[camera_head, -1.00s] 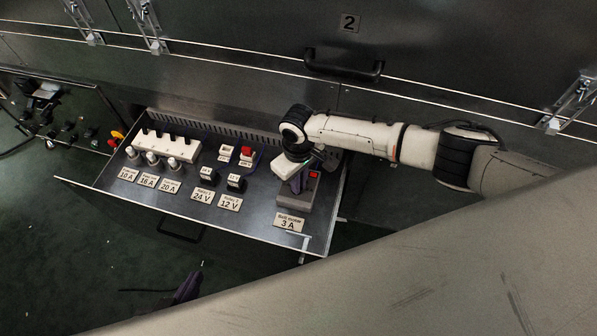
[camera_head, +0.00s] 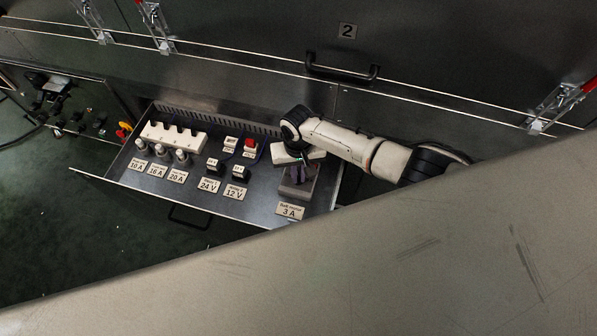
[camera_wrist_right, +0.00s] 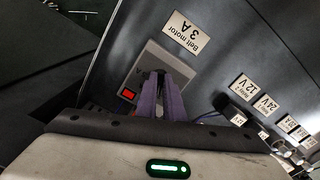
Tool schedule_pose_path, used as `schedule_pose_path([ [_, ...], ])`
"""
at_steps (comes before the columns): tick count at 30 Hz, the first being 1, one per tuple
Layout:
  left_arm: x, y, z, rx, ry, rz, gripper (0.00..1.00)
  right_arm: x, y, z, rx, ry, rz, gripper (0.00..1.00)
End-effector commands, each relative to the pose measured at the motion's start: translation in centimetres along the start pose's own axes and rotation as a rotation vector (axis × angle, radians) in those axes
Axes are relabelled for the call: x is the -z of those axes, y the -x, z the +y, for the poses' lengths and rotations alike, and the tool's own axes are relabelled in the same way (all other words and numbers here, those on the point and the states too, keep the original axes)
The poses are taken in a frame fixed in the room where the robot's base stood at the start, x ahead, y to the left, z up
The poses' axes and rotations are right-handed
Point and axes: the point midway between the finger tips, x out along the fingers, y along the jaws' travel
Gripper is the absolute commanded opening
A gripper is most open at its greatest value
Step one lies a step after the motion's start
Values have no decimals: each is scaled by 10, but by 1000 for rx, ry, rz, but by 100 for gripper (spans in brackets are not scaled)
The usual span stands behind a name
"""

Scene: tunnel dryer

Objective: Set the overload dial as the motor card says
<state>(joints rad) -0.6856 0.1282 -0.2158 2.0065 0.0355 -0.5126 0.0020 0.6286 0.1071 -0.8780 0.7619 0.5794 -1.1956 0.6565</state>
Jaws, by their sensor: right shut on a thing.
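The motor card (camera_head: 290,211) reads "Belt motor 3 A" and lies at the front right of the open drawer; it also shows upside down in the right wrist view (camera_wrist_right: 184,33). Behind it stands the grey overload block (camera_head: 293,190), which carries a red button (camera_wrist_right: 128,94) in the right wrist view (camera_wrist_right: 150,60). My right gripper (camera_head: 298,174) is over this block, and its purple fingers (camera_wrist_right: 160,76) are shut at its face. The dial is hidden between the fingers, so its setting cannot be read. My left gripper is not in view.
The drawer (camera_head: 255,208) also holds fuses (camera_head: 161,152) on the left, black relays (camera_head: 239,172) and a red-topped part (camera_head: 250,144) in the middle. A cabinet door handle (camera_head: 342,72) is behind. A large grey surface (camera_head: 330,275) fills the front.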

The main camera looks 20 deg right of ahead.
Motion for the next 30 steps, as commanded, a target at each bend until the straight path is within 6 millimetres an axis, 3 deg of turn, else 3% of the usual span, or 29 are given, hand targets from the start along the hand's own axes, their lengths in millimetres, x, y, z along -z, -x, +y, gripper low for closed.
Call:
schedule_pose_path([
  [12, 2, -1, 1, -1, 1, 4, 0, 2, 1, 1, -2, -8, 5, 0],
  [16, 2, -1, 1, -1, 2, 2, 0, 2, 1, 1, -1, -8, 5, 26],
  [25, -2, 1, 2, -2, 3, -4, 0, 1, 2, 0, 0, -7, 3, 27],
  [30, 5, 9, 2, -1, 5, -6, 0, 1, 21, 0, 1, -7, 4, 27],
])
